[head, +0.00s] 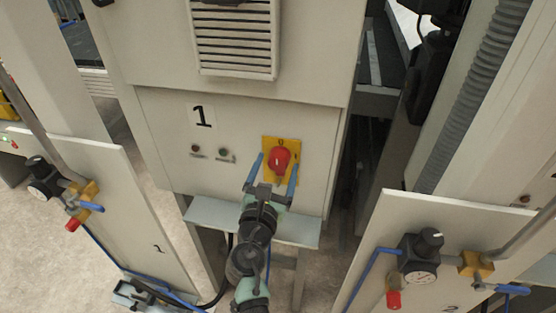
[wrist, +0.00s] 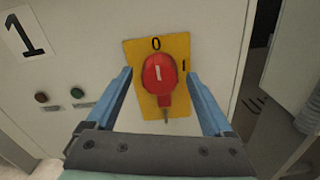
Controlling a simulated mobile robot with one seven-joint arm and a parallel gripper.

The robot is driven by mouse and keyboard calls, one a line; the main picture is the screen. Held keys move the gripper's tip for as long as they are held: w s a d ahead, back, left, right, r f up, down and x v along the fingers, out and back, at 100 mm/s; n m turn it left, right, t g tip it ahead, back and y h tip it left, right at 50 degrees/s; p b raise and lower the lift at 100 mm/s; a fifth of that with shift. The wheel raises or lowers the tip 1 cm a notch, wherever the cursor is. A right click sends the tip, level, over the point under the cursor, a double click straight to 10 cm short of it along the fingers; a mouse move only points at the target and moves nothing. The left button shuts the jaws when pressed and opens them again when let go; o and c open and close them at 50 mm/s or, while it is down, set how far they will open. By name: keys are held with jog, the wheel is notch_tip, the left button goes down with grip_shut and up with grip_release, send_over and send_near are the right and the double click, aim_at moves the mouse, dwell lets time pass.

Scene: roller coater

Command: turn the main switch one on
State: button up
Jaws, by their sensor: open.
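The main switch one is a red rotary knob (head: 280,161) on a yellow plate (head: 270,145), on the grey cabinet front marked "1". In the wrist view the red knob (wrist: 159,76) has a white bar that stands upright, in line with the "0" at the top of the yellow plate (wrist: 180,48). A "1" mark is at the plate's right. My gripper (head: 276,168) is open, with one blue finger on each side of the knob. In the wrist view the fingers (wrist: 157,78) show gaps to the knob on both sides. Whether the fingertips touch the plate cannot be told.
Left of the switch are a red button (wrist: 41,97) and a green button (wrist: 77,92) under the "1" label (head: 203,116). A grey ledge (head: 210,214) is below. Panels with gauges (head: 419,260) and valves stand left and right. A vent (head: 235,40) is above.

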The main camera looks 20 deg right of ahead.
jog(key=shift+x, duration=1)
grip_shut()
